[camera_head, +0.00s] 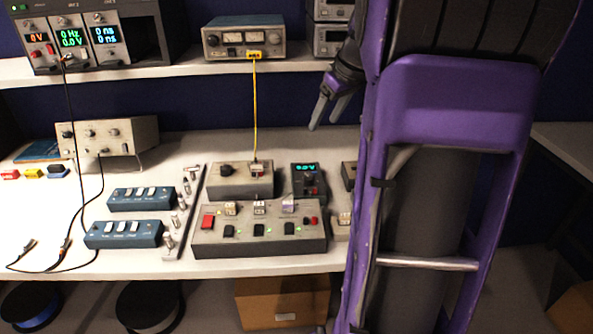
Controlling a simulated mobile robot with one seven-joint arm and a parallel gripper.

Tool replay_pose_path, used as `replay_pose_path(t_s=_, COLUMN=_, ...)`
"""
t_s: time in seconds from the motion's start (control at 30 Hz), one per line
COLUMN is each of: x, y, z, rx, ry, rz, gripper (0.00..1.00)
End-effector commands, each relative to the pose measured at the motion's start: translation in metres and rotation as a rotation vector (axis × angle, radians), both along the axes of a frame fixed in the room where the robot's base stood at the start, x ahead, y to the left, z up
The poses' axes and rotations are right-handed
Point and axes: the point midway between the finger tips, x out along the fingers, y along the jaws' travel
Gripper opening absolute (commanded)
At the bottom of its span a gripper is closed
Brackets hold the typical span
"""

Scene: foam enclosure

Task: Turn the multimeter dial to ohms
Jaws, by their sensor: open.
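The multimeter (308,182) is a small dark box near the middle of the bench, with a lit display that appears to read 0.0V. A dark dial and small sockets show faintly on its face below the display, too small to tell the dial's position. My gripper (323,124) hangs above and slightly right of the multimeter in the picture. It points downward, its two grey fingers apart with nothing between them. It does not touch the multimeter.
A grey switch panel (259,243) stands in front of the multimeter, and a grey box (240,181) with a yellow cable (255,110) stands left of it. Blue switch boxes (125,234) and black leads lie further left. My purple arm hides the bench's right part. A shelf (150,70) runs behind.

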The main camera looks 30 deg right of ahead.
Motion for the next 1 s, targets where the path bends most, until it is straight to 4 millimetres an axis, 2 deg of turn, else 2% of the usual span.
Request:
replay_pose_path(t_s=0.03, x=-0.011, y=-0.008, z=-0.005, rx=0.001, ry=0.018, rz=0.029, gripper=0.66)
replay_pose_path(t_s=0.13, x=-0.025, y=-0.014, z=-0.01, rx=0.002, ry=0.042, rz=0.099, gripper=0.66)
replay_pose_path(t_s=0.37, x=-0.038, y=-0.018, z=-0.016, rx=0.004, ry=0.06, rz=0.169, gripper=0.66)
replay_pose_path(t_s=0.57, x=-0.028, y=-0.014, z=-0.041, rx=0.005, ry=0.062, rz=0.172, gripper=0.66)
replay_pose_path(t_s=1.0, x=0.006, y=-0.002, z=-0.13, rx=0.004, ry=0.062, rz=0.171, gripper=0.66)
